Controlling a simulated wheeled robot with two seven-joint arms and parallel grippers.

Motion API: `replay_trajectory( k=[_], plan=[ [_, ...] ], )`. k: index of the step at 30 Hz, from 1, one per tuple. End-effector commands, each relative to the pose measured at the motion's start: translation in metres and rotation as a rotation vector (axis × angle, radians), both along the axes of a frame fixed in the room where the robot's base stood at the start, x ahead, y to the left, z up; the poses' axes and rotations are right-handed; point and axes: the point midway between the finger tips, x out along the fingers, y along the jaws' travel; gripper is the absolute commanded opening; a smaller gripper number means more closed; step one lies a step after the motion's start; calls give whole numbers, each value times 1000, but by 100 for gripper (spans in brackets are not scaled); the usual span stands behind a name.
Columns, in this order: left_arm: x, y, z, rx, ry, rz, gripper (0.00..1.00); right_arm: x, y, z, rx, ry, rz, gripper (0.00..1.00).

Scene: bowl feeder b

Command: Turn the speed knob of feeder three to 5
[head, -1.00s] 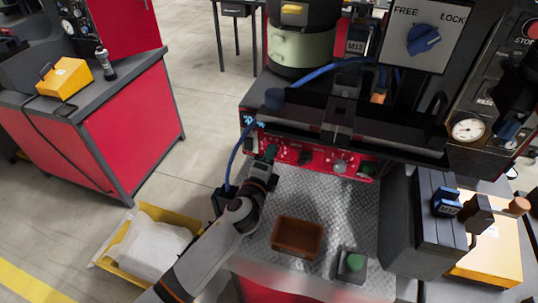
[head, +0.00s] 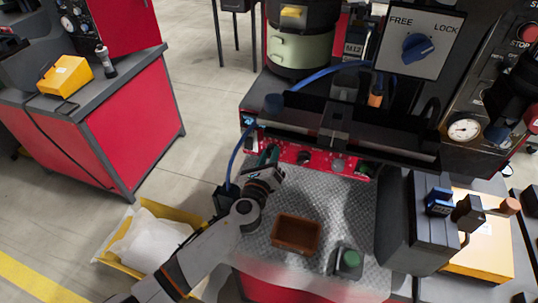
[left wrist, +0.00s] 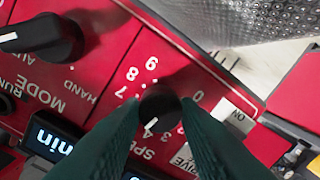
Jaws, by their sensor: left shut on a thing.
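The black speed knob (left wrist: 160,106) sits on a red panel printed SPEED, with a dial of white numbers around it. A white mark shows on the knob's lower side, near the printed 4; the exact setting is hard to read, and 5 and 6 are not clearly visible. My left gripper (left wrist: 160,116) has its two dark green fingers shut on the knob, one on each side. In the head view my left gripper (head: 269,156) reaches the left part of the red control panel (head: 318,159), where it hides the knob. My right gripper is not in view.
In the left wrist view a black MODE knob (left wrist: 42,38) and a lit display (left wrist: 52,140) lie beside the speed knob. In the head view a brown tray (head: 297,234) and a green button box (head: 347,260) stand on the metal plate. A blue cable (head: 236,160) runs left of the gripper.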

Motion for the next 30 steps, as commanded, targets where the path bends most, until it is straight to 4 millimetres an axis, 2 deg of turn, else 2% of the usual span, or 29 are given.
replay_trajectory(
  k=[9, 22, 23, 24, 26, 30],
  plan=[
    [0, 0, -2, 75, -21, -1, 6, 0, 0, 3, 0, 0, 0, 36],
    [-1, 0, -2, 81, -23, -1, 6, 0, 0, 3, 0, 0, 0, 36],
    [-1, 0, -2, 81, -23, 0, 34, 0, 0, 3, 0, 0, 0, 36],
    [-1, 0, -2, 81, -24, 0, 40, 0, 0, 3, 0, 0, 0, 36],
    [0, 0, -2, 81, -24, 0, 50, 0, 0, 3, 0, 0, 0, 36],
    [0, 0, -1, 80, -25, 0, 51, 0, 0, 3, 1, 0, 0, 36]
  ],
)
